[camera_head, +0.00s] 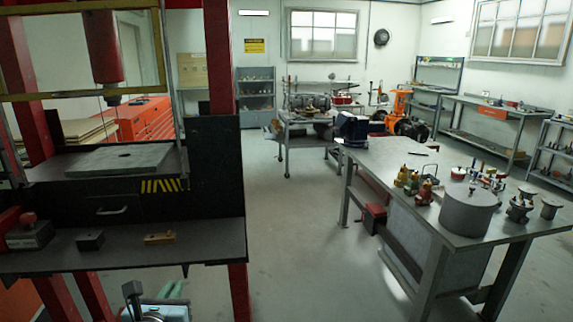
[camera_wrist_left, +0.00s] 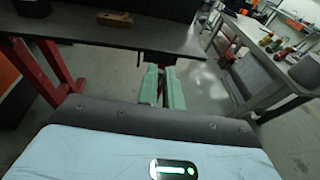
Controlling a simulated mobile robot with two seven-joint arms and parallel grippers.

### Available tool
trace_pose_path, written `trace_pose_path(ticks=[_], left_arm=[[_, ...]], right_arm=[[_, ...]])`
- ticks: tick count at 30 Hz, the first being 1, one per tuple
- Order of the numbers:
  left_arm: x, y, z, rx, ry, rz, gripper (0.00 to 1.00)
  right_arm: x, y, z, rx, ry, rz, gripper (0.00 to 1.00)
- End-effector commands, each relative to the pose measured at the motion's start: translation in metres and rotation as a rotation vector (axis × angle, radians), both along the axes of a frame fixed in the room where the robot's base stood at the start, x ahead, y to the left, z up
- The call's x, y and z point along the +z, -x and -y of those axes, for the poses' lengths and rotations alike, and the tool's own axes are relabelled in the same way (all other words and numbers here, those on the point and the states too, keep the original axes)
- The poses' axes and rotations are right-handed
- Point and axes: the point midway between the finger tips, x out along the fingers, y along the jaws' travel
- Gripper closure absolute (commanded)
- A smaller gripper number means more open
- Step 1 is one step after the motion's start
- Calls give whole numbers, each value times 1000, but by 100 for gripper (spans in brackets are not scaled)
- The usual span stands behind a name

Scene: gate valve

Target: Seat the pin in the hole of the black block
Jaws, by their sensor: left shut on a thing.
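A small black block (camera_head: 90,240) sits on the dark front ledge of the press, left of a brass-coloured block (camera_head: 159,238). Its hole is too small to make out. In the left wrist view a dark block (camera_wrist_left: 40,7) is cut off by the top edge. My left gripper (camera_head: 175,289) is low in front of the ledge, to the right of the black block and apart from it. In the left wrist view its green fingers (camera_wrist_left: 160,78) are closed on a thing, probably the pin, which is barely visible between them. My right gripper is not in view.
The press ledge (camera_head: 205,247) has bare room at its right. A block with a red knob (camera_head: 28,232) stands at its left. Red press legs (camera_head: 239,292) stand below. A grey workbench (camera_head: 400,170) with a cylinder (camera_head: 469,212) is at the right, with open floor between.

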Motion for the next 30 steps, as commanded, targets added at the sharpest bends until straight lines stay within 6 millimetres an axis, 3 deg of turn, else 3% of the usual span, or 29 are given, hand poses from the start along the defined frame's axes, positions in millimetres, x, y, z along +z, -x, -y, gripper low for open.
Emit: trace_pose_path(ticks=[3,7,13,22,30], left_arm=[[2,20,29,-66,12,9,100],[6,31,44,-102,11,18,100],[8,35,48,-111,12,21,100],[26,72,47,-110,13,21,100],[27,73,47,-109,11,20,100]], right_arm=[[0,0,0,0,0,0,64],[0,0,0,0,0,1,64],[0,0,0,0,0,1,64],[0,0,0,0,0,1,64],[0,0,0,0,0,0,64]])
